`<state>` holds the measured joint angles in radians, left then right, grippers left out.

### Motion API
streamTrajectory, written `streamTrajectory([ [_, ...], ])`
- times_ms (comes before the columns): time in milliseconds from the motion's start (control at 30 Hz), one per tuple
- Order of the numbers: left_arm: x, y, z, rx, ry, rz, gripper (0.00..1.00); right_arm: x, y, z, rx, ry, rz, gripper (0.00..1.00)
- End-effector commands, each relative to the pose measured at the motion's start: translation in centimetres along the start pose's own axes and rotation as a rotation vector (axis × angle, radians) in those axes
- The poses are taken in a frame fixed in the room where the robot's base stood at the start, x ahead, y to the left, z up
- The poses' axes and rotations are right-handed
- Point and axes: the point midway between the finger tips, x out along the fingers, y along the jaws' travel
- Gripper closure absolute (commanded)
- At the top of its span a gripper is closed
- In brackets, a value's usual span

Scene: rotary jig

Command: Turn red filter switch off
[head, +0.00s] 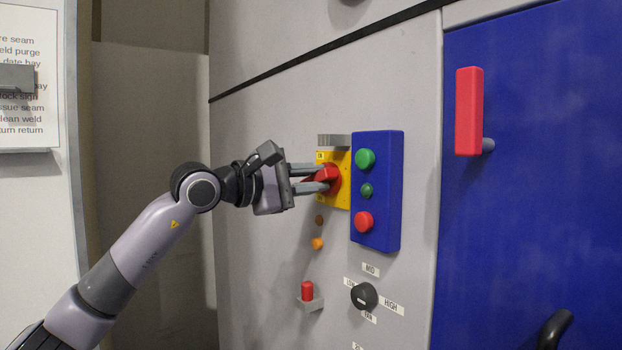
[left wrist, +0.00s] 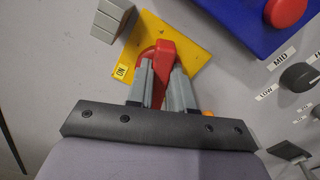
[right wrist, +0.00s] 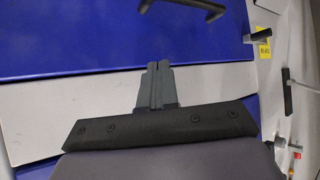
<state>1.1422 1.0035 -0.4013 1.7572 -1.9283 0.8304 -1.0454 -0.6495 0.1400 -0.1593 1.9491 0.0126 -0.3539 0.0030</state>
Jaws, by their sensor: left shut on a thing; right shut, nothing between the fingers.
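A red rotary switch (head: 333,178) sits on a yellow plate (head: 344,203) on the grey machine front. My left gripper (head: 322,180) is shut on the red handle, one finger on each side. In the left wrist view the red handle (left wrist: 165,50) shows between the fingers (left wrist: 163,85), on the yellow plate (left wrist: 194,50). An ON label (left wrist: 122,72) shows at the plate's corner. The fingers hide part of the handle. My right gripper (right wrist: 158,82) is shut and empty, in front of a blue and grey surface in the right wrist view.
A blue panel (head: 384,235) with green and red buttons stands just right of the yellow plate. A grey block (head: 334,141) juts out above it. Below are orange lamps (head: 318,243), a red toggle (head: 307,291) and a black knob (head: 364,296). A blue door (head: 540,180) with a red handle is at right.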

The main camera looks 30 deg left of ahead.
Motion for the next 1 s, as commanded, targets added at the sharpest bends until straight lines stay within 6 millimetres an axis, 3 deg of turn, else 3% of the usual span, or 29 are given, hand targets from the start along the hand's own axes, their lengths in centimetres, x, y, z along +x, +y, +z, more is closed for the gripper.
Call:
streamTrajectory([
  [433, 0.00, -0.34, -0.11, 0.306, 0.002, -0.003, 1.00, 0.03, -0.01, 0.03, 0.000, 0.000, 0.000, 1.00],
  [1000, 0.01, -0.39, -0.10, 0.391, 0.001, -0.002, 1.00, 0.03, -0.01, 0.02, 0.000, 0.000, 0.000, 1.00],
])
